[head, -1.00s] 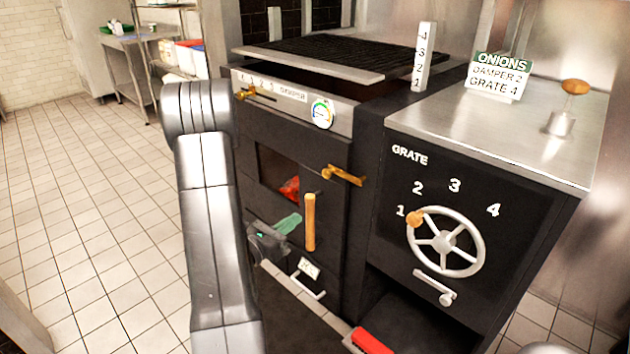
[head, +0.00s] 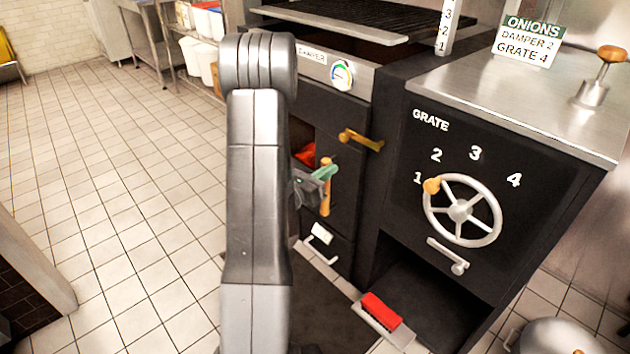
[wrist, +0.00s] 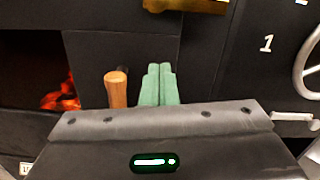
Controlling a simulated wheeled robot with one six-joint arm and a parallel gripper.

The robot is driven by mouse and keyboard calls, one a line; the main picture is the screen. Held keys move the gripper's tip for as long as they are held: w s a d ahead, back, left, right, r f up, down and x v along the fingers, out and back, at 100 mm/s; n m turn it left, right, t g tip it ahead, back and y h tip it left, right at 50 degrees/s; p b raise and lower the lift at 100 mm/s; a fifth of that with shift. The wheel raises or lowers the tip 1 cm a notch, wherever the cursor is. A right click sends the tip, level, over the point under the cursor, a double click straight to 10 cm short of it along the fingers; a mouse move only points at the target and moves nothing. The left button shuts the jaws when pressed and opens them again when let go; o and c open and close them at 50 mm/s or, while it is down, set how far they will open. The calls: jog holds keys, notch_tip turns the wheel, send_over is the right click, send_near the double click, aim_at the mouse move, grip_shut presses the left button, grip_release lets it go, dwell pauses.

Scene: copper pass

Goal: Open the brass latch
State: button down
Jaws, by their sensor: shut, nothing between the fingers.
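The brass latch (head: 360,140) sits on the right edge of the dark oven door, lying roughly sideways. In the wrist view the brass latch (wrist: 185,5) is cut by the top edge. My gripper (head: 325,172) has green fingertips that are shut and empty. It is below and left of the latch, apart from it, and overlaps the upper part of the door's upright wooden handle (head: 325,201) in the head view. In the wrist view my fingertips (wrist: 159,84) point at the door, just right of the wooden handle (wrist: 117,90).
Red glowing coals (wrist: 61,97) show through the door opening. To the right is the grate panel with a spoked handwheel (head: 462,211). A red-topped block (head: 381,311) sits low in front. A sign (head: 529,42) reads damper 2, grate 4. Tiled floor is clear at left.

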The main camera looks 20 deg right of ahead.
aim_at(358, 142)
jog(key=shift+w+d+r, duration=0.3)
jog(key=shift+d+r, duration=0.2)
jog(key=shift+r, duration=0.2)
jog(key=shift+w+d+r, duration=0.35)
jog(key=shift+d+r, duration=0.15)
jog(key=shift+r, duration=0.2)
jog(key=shift+w+d+r, duration=0.3)
jog(key=shift+d+r, duration=0.2)
jog(key=shift+r, duration=0.2)
jog(key=shift+w+a+r+b, duration=0.1)
jog(key=shift+a+b, duration=0.05)
jog(key=shift+b, duration=0.25)
